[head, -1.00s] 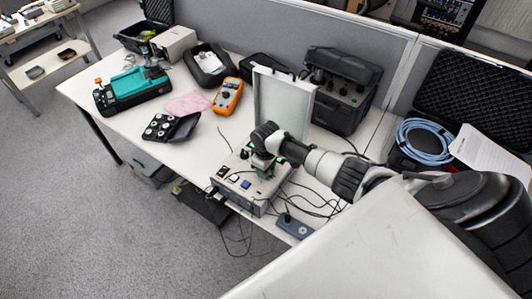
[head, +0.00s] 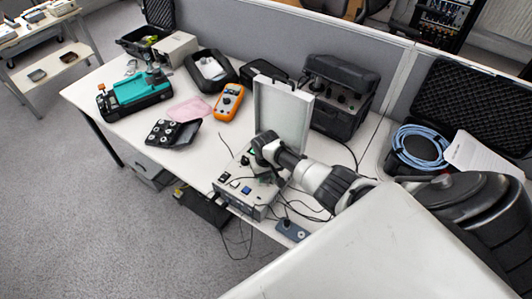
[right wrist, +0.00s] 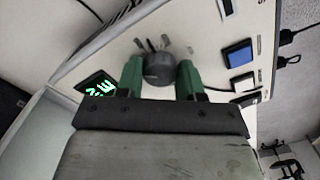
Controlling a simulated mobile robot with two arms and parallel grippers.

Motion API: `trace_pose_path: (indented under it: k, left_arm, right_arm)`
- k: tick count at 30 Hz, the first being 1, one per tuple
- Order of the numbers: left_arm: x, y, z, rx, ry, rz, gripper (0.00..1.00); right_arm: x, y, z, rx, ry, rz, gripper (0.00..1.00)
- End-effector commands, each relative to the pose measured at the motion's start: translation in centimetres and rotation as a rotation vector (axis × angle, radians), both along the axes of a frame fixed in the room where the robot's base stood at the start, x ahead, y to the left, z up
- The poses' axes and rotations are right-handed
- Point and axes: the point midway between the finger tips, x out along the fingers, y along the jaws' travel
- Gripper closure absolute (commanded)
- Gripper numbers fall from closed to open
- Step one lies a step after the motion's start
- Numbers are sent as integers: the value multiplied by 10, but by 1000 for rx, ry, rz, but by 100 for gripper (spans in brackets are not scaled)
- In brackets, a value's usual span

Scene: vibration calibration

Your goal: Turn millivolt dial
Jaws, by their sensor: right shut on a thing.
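The millivolt dial appears to be the round dark knob (right wrist: 158,67) on the panel of the grey calibrator box (head: 241,199), which stands open on the bench with its lid up. My right gripper (right wrist: 160,76) is shut on this knob, with one green finger on each side. In the head view the right gripper (head: 265,176) is over the box's top panel and its wrist hides the knob. A small display with lit green digits (right wrist: 98,88) is left of the knob in the wrist view; the digits are hard to read. My left gripper is not in view.
The upright lid (head: 284,115) stands just behind my right wrist. A blue switch (right wrist: 238,53) and cables are beside the knob. An orange multimeter (head: 229,101), a pink cloth (head: 191,110) and a teal device (head: 133,91) lie farther left. A power strip (head: 292,230) is at the front edge.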

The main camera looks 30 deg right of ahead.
Motion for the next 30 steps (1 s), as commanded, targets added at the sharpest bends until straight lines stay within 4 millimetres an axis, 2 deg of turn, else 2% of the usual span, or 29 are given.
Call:
trace_pose_path:
  k: [14, 15, 19, 30]
  left_arm:
    - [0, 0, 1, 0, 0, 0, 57]
    - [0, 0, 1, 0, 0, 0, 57]
    - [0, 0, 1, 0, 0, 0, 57]
    - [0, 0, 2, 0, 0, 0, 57]
  right_arm:
    - [1, -1, 1, -1, -4, -13, 86]
    - [1, -1, 1, -1, -4, -13, 58]
    - [1, 0, 1, -1, -3, -13, 38]
    - [1, 0, 5, -1, -2, -12, 37]
